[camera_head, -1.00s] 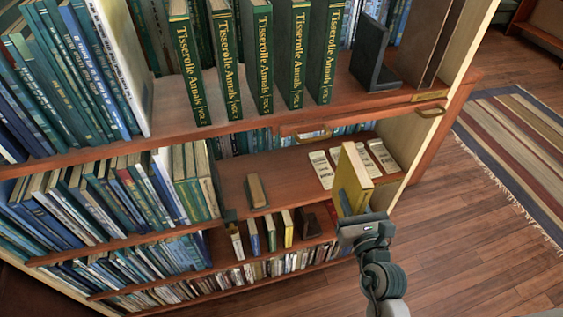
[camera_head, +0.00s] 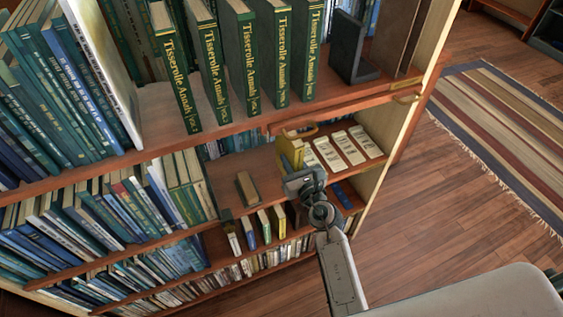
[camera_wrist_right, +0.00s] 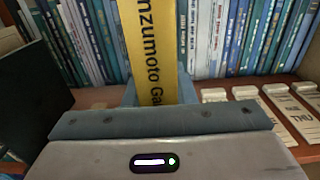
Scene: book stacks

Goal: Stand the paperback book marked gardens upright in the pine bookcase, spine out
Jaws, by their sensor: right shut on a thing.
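The yellow book (camera_head: 290,150) is in my right gripper (camera_head: 300,176), over the middle shelf of the bookcase (camera_head: 438,55). In the right wrist view the yellow spine (camera_wrist_right: 155,50) faces the camera and reads "nzumoto Ga", partly cut off. The book stands about upright between the fingers (camera_wrist_right: 160,92), in front of a row of blue and teal books (camera_wrist_right: 235,35). I cannot tell whether its bottom touches the shelf. My left gripper is out of view.
Printed cards (camera_head: 340,150) lie right of the book. A small brown block (camera_head: 248,188) lies to its left on the bare shelf. The upper shelf (camera_head: 240,125) with green volumes overhangs. A dark piece (camera_wrist_right: 35,100) stands at left in the wrist view.

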